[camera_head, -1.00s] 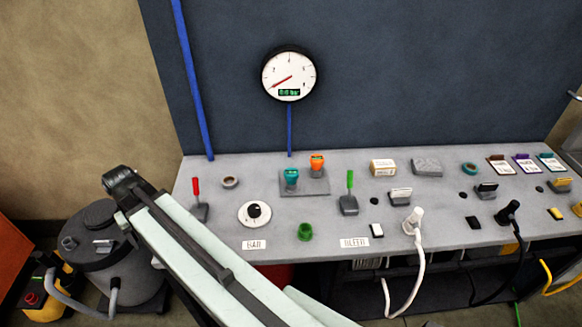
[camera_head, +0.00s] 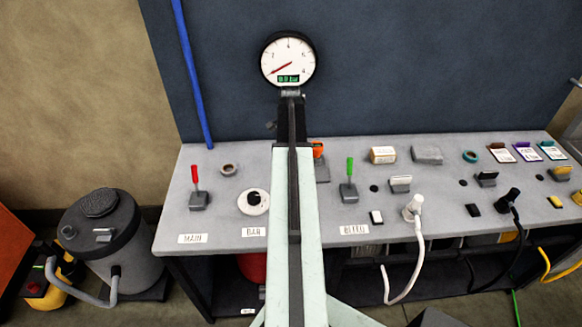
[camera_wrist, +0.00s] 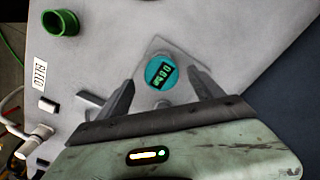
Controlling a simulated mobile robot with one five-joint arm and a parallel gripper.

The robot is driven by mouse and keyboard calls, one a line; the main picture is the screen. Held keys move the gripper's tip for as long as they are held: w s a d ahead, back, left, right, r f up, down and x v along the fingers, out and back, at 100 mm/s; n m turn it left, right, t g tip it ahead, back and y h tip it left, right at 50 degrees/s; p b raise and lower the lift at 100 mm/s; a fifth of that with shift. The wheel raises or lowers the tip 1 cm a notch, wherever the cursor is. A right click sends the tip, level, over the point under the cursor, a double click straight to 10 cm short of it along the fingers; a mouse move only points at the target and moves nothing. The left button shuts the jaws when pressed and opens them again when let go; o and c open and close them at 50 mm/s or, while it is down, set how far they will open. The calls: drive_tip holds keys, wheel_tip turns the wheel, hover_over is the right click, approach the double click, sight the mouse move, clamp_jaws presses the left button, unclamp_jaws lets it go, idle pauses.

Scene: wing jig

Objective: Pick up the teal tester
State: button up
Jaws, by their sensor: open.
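The teal tester (camera_wrist: 161,73) shows from above in the wrist view as a round teal top with a dark display and green digits. It sits on a grey plate (camera_wrist: 150,52). My gripper (camera_wrist: 160,80) is open, with one finger on each side of the tester in that picture. I see no contact, and the height gap cannot be told. In the head view my arm hides the teal tester. The orange tester (camera_head: 318,149) shows just right of my arm there.
The red lever (camera_head: 195,182), black knob (camera_head: 254,197) and green lever (camera_head: 349,180) flank my arm. A white plug with cable (camera_head: 413,206) is further right. The gauge (camera_head: 288,60) hangs behind.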

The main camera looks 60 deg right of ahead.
wheel_tip(320, 180, down, 8)
drive_tip(key=b, duration=0.7)
drive_tip(key=shift+w+d+r, duration=0.1)
drive_tip(key=shift+w+d, duration=0.05)
drive_tip(key=shift+r, duration=0.15)
drive_tip(key=c, duration=1.4)
